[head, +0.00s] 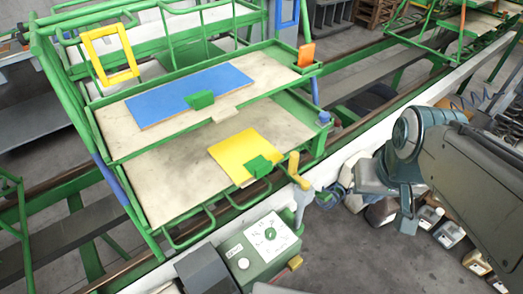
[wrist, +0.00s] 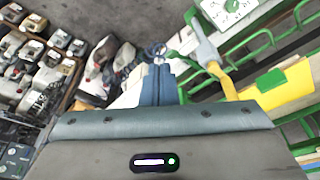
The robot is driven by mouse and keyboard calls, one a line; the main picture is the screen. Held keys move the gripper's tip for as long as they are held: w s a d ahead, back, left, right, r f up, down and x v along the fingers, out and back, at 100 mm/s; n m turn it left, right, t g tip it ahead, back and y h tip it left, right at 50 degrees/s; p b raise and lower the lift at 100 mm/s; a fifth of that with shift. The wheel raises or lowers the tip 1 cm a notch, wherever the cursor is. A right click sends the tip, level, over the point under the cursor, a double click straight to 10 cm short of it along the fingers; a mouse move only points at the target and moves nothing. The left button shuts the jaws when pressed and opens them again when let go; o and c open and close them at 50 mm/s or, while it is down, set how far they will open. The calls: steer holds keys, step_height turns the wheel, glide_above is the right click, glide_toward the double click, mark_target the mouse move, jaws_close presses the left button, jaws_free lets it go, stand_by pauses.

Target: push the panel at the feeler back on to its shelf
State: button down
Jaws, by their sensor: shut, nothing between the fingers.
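A yellow panel (head: 235,152) lies on the lower shelf (head: 165,190) of the green rack, its front corner at or slightly past the shelf's front edge. A green clip (head: 259,166) sits at its front. The feeler (head: 294,165), a grey arm with a yellow tip, stands just right of the panel; whether they touch I cannot tell. My gripper (head: 407,226) is shut and empty, right of the feeler and apart from the rack. In the wrist view, the shut fingers (wrist: 157,84) are left of the feeler (wrist: 206,50) and the yellow panel (wrist: 288,94).
A blue panel (head: 170,98) lies on the upper shelf. A control box (head: 262,245) with a dial stands below the feeler. A white beam (head: 385,118) runs behind the arm. Green loops jut from the rack's front.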

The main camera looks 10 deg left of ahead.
mark_target(259, 160)
steer(key=w+a+r+n+g, duration=0.1)
steer(key=w+a+n, duration=0.25)
steer(key=a, duration=0.55)
steer(key=w+a+r+n+g, duration=0.1)
steer(key=w+a+n+g, duration=0.1)
steer(key=a+n, duration=0.5)
steer(key=w+a+f+m+p, duration=0.2)
steer(key=a+f, duration=0.3)
steer(key=f, duration=0.4)
steer(key=shift+w+f, duration=0.15)
steer(key=shift+f, duration=0.15)
steer(key=shift+a, duration=0.1)
steer(key=shift+w+a, duration=1.35)
steer(key=shift+a, duration=0.25)
